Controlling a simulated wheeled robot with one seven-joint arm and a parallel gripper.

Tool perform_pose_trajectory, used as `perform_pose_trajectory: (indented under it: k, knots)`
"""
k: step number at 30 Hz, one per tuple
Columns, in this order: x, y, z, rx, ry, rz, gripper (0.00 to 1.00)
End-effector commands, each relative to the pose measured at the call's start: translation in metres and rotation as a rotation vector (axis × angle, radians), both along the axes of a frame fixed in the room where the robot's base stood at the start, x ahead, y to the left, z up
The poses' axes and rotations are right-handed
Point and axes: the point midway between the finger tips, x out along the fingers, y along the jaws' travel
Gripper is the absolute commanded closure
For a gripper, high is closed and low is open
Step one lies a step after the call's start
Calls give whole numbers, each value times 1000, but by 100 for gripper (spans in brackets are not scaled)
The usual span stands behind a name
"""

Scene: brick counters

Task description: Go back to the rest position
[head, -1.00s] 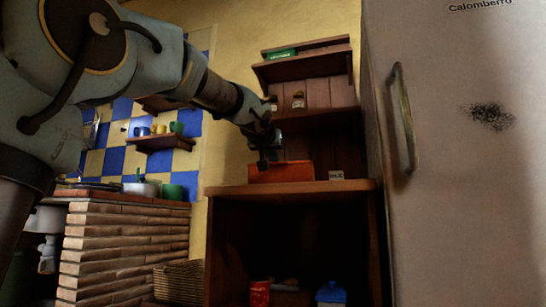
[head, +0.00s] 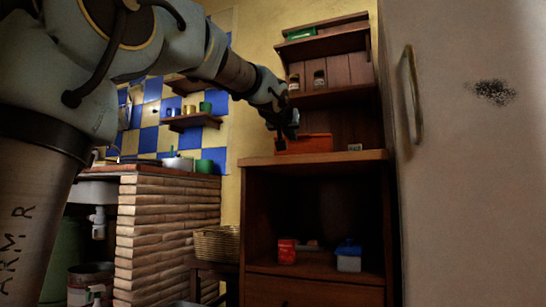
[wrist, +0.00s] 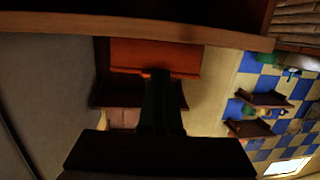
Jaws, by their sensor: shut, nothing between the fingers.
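My gripper (head: 287,131) is at the end of my outstretched arm in the head view, in front of the shelf and close to the left end of an orange-red box (head: 304,144). The box sits on top of the wooden cabinet (head: 318,159). In the wrist view my dark gripper (wrist: 158,78) is shut and empty. Its tips overlap the lower edge of the box (wrist: 150,55) there. I cannot tell whether they touch it.
The fridge (head: 470,170) stands close on the right. A brick counter (head: 168,235) and a wicker basket (head: 215,243) are at the left. Shelves with small jars (head: 320,79) rise behind the box. A small white block (head: 355,147) lies right of the box.

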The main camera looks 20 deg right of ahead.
Motion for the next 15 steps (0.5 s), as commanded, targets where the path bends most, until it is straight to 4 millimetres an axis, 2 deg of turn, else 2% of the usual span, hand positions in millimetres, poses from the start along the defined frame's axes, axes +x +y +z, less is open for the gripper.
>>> perform_pose_trajectory:
  k: [6,9,11,14,15]
  knots:
    - [1,1,1,-1,-1,0,100]
    - [8,9,-8,22,22,16,100]
    - [18,21,-22,51,57,40,100]
    - [37,55,-61,124,149,96,100]
    - [44,73,-81,159,196,123,100]
